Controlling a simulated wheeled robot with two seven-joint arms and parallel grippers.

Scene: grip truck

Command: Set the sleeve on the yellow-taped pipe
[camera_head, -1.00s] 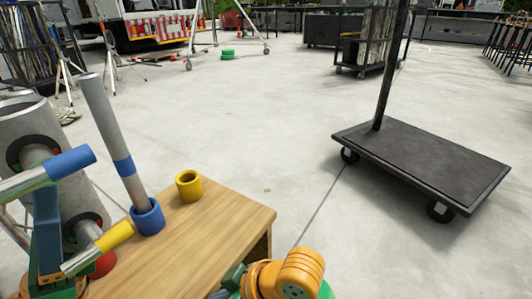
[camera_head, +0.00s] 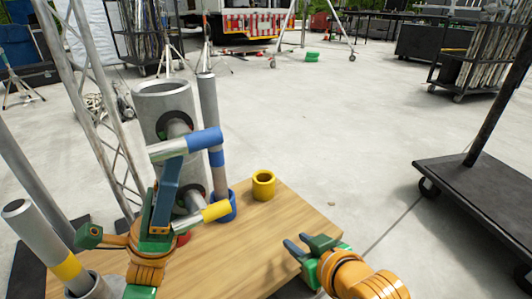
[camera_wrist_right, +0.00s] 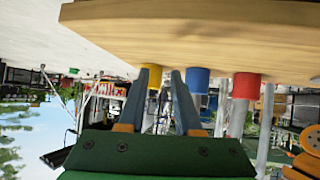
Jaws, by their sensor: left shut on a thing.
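The sleeve (camera_head: 152,112) is a wide, hollow grey cylinder, near upright, with two crossbar handles, one blue-ended (camera_head: 206,140) and one yellow-ended (camera_head: 215,211). My left gripper (camera_head: 172,165) is shut on it at the blue-ended handle, as far as I can tell. Whether the sleeve's lower end touches anything is hidden. The yellow-taped pipe (camera_head: 66,266) leans in the picture at the lower left, its foot in a grey socket (camera_head: 97,286); it stands apart from the sleeve. My right gripper (camera_head: 296,242) is open and empty near the table's right edge; its parted fingers show in the right wrist view (camera_wrist_right: 165,95).
The wooden table (camera_head: 275,220) carries an empty yellow collar (camera_head: 263,187) and a blue collar (camera_head: 229,207) around a blue-taped pipe (camera_head: 209,105). A red collar (camera_wrist_right: 245,86) shows in the right wrist view. A black cart (camera_head: 485,195) stands right. A metal truss (camera_head: 95,100) rises left.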

